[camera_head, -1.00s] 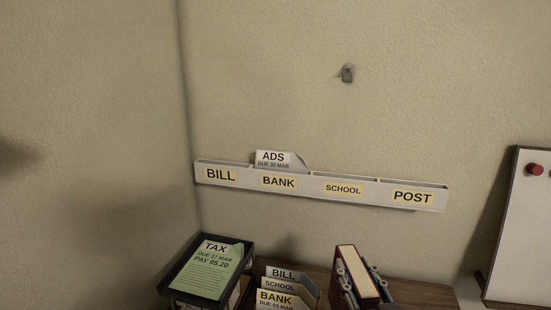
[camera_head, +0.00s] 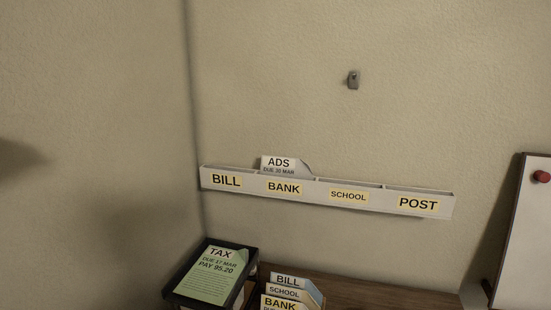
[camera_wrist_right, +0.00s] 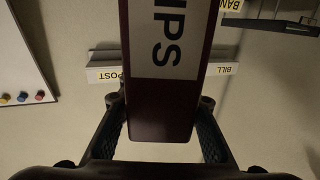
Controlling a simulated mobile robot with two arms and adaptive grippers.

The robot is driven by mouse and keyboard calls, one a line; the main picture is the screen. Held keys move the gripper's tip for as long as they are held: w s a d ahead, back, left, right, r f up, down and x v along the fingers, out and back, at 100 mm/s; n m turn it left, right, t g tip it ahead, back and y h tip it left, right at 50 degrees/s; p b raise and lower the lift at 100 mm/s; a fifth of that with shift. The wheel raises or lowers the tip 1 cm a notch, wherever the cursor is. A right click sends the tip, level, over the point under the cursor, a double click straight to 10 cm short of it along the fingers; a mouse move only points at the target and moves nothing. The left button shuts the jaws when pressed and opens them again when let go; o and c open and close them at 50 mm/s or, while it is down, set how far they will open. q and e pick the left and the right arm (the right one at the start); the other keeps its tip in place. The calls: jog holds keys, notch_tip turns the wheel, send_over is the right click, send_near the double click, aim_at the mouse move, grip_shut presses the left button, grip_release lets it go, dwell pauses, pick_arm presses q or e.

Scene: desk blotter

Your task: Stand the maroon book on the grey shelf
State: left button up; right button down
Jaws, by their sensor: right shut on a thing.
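The maroon book (camera_wrist_right: 160,115) is in the right wrist view, with a pale label reading "IPS" on its face. My right gripper (camera_wrist_right: 161,105) is shut on it, with one finger on each side. The book hides much of the middle of that view. Neither the book nor the right gripper shows in the head view now. My left gripper is in no view. I cannot make out a grey shelf in either view.
A pale labelled wall rack (camera_head: 325,195) holds an ADS card (camera_head: 279,164). Below are a black tray (camera_head: 180,296) with a green TAX sheet (camera_head: 212,275) and several upright letters (camera_head: 287,283) on the brown desk (camera_head: 395,297). A whiteboard (camera_head: 524,250) stands at right.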

jog(key=shift+s+f, duration=0.1)
jog(key=shift+s, duration=0.85)
